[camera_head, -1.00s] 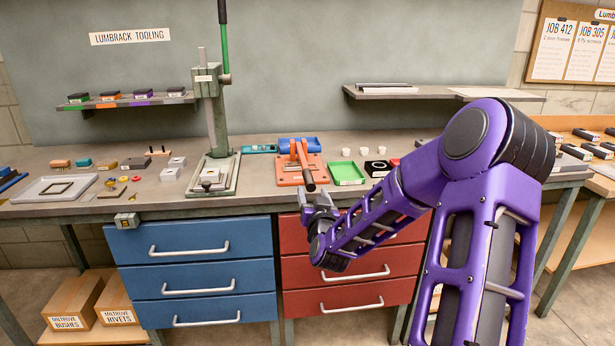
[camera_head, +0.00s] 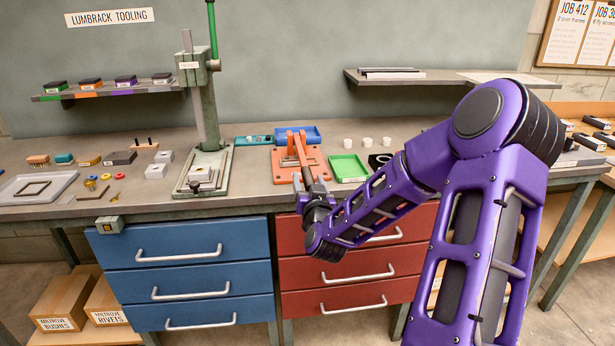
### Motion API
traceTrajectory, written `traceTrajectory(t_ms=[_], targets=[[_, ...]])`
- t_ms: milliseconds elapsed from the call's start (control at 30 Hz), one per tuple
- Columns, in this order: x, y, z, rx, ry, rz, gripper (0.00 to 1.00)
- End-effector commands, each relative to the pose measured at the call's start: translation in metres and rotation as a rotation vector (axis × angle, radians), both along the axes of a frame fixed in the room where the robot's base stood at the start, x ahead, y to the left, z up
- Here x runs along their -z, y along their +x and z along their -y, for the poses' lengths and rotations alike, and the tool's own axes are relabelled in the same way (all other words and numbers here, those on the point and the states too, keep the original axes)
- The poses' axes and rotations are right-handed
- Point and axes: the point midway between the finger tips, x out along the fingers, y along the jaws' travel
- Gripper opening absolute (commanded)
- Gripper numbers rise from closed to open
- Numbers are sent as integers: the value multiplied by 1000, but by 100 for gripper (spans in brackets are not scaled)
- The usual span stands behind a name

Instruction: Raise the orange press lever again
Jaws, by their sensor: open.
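The orange press (camera_head: 283,162) stands on the bench near its front edge, right of the green fly press. Its orange lever (camera_head: 300,150) slopes down toward the front, with a dark grip (camera_head: 308,177) at its low end. My gripper (camera_head: 312,188) is at the front edge of the bench, right at the lever's grip end. Its jaws are open and small in view. I cannot tell whether they touch the grip or surround it.
A green tray (camera_head: 348,167) sits right of the press and a blue tray (camera_head: 297,134) behind it. The tall green fly press (camera_head: 207,130) stands to the left. Red drawers (camera_head: 345,273) are below my forearm. Small white cups (camera_head: 367,142) stand further back.

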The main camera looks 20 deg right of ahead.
Motion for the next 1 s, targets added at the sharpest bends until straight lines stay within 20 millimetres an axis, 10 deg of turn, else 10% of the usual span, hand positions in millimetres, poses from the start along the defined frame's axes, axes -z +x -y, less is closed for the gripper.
traceTrajectory(t_ms=[333,667,1000], targets=[[0,-1,0,0,0,0,62],[0,0,0,0,0,0,3],[0,0,0,0,0,1,0]])
